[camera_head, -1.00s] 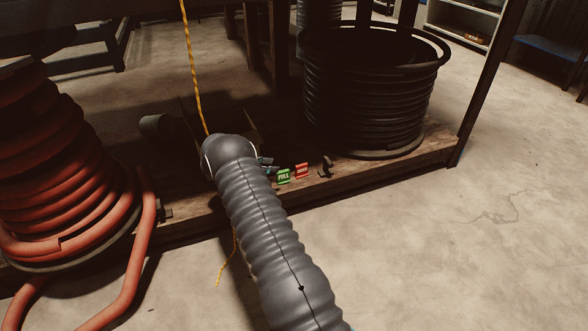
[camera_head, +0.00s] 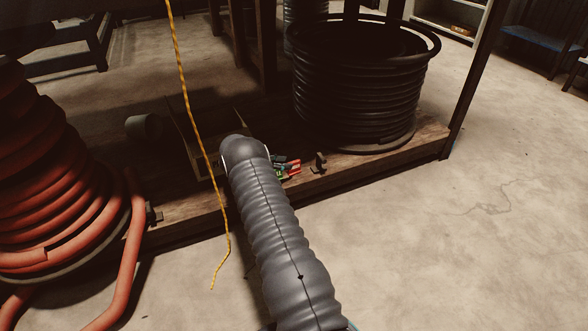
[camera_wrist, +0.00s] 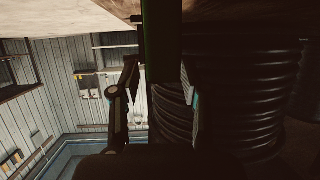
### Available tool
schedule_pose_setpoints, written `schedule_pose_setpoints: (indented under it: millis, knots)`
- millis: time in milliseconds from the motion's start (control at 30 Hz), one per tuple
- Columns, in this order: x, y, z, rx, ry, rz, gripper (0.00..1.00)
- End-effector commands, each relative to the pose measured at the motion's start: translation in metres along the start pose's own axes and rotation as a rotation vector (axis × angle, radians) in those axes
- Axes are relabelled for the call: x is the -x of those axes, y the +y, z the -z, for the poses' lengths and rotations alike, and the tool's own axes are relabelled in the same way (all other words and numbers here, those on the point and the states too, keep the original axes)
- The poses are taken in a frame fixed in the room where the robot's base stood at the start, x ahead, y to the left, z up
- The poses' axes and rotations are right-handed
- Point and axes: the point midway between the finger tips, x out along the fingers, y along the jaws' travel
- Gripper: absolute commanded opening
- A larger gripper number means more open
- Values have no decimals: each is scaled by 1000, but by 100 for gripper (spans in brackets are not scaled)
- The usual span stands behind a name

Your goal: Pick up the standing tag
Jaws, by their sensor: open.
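A green tag (camera_head: 282,175) and a red tag (camera_head: 294,167) stand close together on the wooden shelf, just right of my arm's end in the head view. The green one is partly covered there. In the wrist view a dark green upright strip (camera_wrist: 160,45), which looks like the green tag edge-on, reaches down from the top between the fingers. My gripper (camera_wrist: 158,85) is open, with one finger on each side of that strip. I cannot tell whether either finger touches it. In the head view my arm hides most of the gripper.
The wooden shelf (camera_head: 190,215) carries a black hose coil (camera_head: 355,100) behind the tags and a small dark clip (camera_head: 320,162) to their right. A red hose coil (camera_head: 60,200) stands at left. A yellow rope (camera_head: 190,110) hangs left of my arm. The floor at right is clear.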

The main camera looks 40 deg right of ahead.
Motion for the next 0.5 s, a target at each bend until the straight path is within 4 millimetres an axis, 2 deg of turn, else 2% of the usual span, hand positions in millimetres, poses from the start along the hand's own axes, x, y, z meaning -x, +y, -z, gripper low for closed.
schedule_pose_setpoints:
  millis: [233, 500]
  knots:
    - [-36, -4, -2, -1, -1, -2, 46]
    - [-42, -4, -2, 0, 0, -1, 46]
